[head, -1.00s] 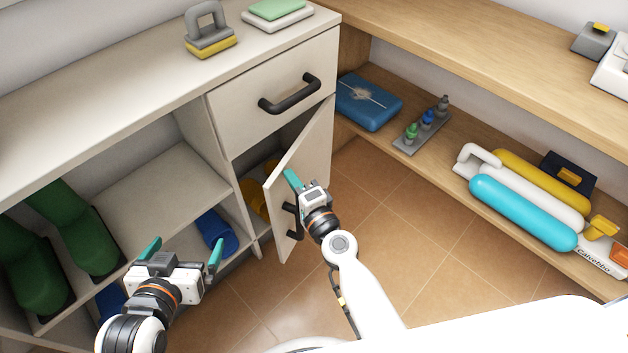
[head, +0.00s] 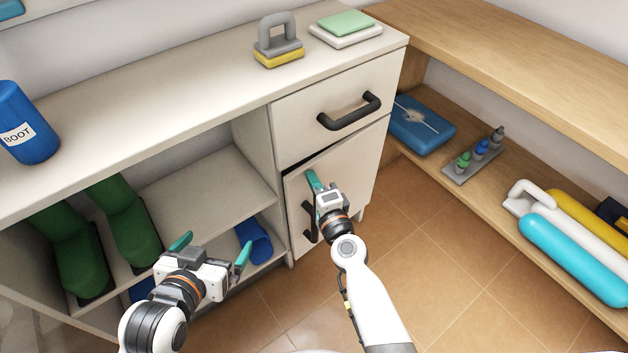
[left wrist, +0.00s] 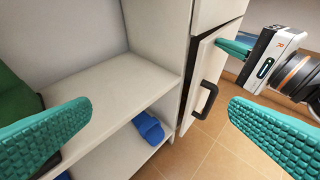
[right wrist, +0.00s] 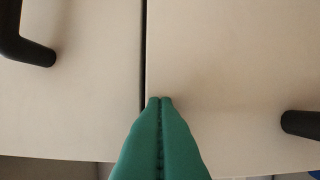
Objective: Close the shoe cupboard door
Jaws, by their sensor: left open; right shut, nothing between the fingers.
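The shoe cupboard door (head: 352,178) is a cream panel with a black handle, below the drawer. It is nearly closed, with a narrow dark gap along its top and left edges. My right gripper (head: 313,183) is shut and empty, its fingertips against or very near the door's outer face by the upper handle end. In the right wrist view the shut fingertips (right wrist: 161,100) lie over the panel beside the dark gap. The door also shows in the left wrist view (left wrist: 208,75). My left gripper (head: 212,246) is open and empty in front of the open shelves.
The drawer (head: 300,112) above the door is closed. Green boots (head: 125,225) and a blue slipper (head: 254,240) sit in the shelves at left. Tiled floor in front is clear.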

